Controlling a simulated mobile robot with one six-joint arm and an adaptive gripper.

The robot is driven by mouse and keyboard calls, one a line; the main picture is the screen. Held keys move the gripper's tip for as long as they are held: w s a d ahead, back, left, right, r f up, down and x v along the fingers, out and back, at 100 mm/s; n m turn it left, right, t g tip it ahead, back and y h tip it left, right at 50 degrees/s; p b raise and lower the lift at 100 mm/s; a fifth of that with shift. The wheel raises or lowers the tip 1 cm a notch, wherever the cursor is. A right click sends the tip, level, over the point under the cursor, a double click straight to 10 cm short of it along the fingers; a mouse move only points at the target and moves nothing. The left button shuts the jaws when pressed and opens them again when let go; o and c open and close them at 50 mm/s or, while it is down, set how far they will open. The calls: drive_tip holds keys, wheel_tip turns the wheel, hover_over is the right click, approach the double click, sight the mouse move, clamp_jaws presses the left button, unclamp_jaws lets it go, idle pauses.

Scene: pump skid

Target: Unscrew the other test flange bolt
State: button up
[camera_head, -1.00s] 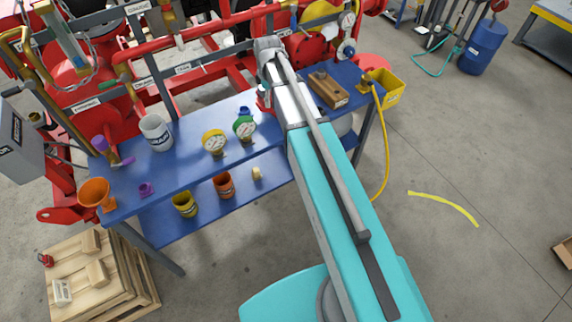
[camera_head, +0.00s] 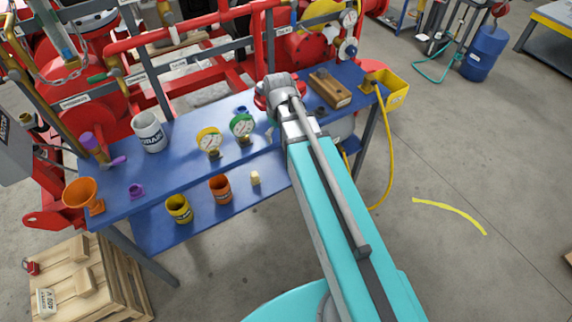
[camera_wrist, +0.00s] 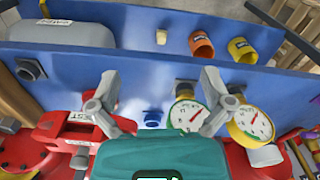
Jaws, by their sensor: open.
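My gripper (camera_wrist: 158,84) is open and empty in the wrist view, its two grey fingers spread wide above the blue bench. A red part with a white label that seems to read TEST (camera_wrist: 82,116) lies beside and behind the left finger. In the head view my wrist covers most of a red part (camera_head: 263,98) at the bench's back edge. A dark hex-headed piece (camera_wrist: 30,70) lies on the bench to the left in the wrist view; it seems to show in the head view (camera_head: 320,110) near the wooden block. No bolt in the flange can be made out.
Two gauges, yellow (camera_head: 209,142) and green (camera_head: 243,127), stand on the bench (camera_head: 180,165), close to the right finger in the wrist view. A wooden block (camera_head: 330,88), white mug (camera_head: 149,132) and orange funnel (camera_head: 82,194) are also there. Red piping runs behind.

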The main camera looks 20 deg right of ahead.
drive_tip(key=s+f+m+b, duration=0.4)
drive_tip(key=s, duration=0.3)
drive_tip(key=shift+f+m, duration=0.4)
idle(0.7)
wheel_tip(320, 180, up, 21)
drive_tip(key=m+p, duration=1.9)
drive_tip(key=p, duration=0.2)
hover_over(263, 85)
drive_tip(key=shift+s+a+f+m+b, duration=0.1)
drive_tip(key=shift+f+m+b, duration=0.05)
drive_tip(key=shift+m+b, duration=0.15)
drive_tip(key=shift+f, duration=0.2)
wheel_tip(263, 85, down, 14)
drive_tip(key=b, duration=1.3)
drive_tip(key=shift+r+b, duration=0.25)
drive_tip(key=shift+b, duration=0.15)
